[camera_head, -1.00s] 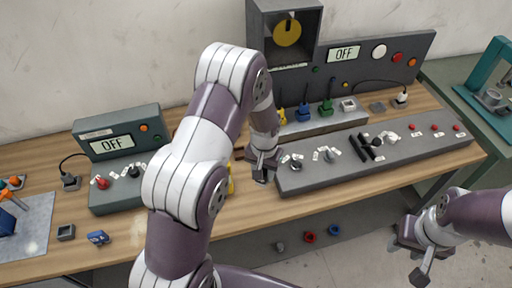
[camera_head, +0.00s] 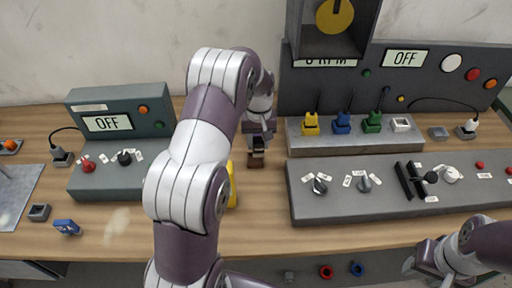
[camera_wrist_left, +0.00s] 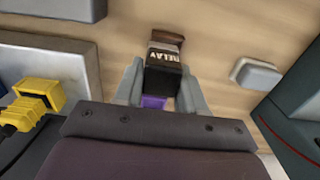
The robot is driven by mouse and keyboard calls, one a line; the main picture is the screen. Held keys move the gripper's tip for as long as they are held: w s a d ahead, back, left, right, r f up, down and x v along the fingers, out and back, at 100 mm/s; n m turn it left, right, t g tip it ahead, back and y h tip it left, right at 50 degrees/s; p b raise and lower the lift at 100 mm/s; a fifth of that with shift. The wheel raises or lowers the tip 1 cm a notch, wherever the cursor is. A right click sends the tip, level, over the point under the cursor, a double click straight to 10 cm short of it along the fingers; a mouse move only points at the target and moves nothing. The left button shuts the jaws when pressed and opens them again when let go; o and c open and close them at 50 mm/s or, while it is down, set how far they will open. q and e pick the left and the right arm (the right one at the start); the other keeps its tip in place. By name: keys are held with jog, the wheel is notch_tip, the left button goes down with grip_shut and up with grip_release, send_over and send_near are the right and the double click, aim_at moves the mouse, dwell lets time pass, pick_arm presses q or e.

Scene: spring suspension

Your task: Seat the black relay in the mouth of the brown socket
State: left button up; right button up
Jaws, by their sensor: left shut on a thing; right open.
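My left gripper (camera_head: 257,138) points down at the wooden table, left of the grey control panels. It is shut on the black relay (camera_wrist_left: 162,78), which shows between its fingers in the left wrist view and carries a white RELAY label. The brown socket (camera_head: 256,160) is directly below the gripper in the head view, and its brown edge (camera_wrist_left: 168,37) shows just beyond the relay's labelled end. The relay and socket look very close or touching; I cannot tell whether the relay is inside the mouth. My right gripper (camera_head: 426,270) is open and empty at the lower right.
A yellow object (camera_head: 232,188) is partly hidden behind my left arm. Yellow (camera_head: 311,124), blue (camera_head: 342,123) and green (camera_head: 372,122) plugs stand on a grey block to the right. An OFF box (camera_head: 120,118) stands left.

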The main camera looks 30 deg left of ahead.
aim_at(255, 148)
pick_arm(q)
jog(key=shift+w+a+f, duration=0.2)
jog(key=shift+a+f, duration=0.05)
jog(key=shift+a, duration=0.4)
jog(key=shift+s+a+f, duration=0.1)
jog(key=shift+a+f, duration=0.05)
jog(key=shift+f, duration=0.15)
jog(key=f, duration=0.1)
jog(key=f+p, duration=0.1)
jog(key=shift+d+f, duration=0.2)
jog(key=shift+f, duration=0.2)
jog(key=shift+w+f, duration=0.2)
jog(key=shift+f, duration=0.25)
jog(key=shift+s+a, duration=0.1)
jog(key=shift+s, duration=0.05)
pick_arm(e)
jog(key=shift+s+r, duration=0.35)
jog(key=shift+r, duration=0.25)
pick_arm(q)
jog(key=shift+f, duration=0.1)
jog(key=o, duration=1)
jog(key=shift+o, duration=0.2)
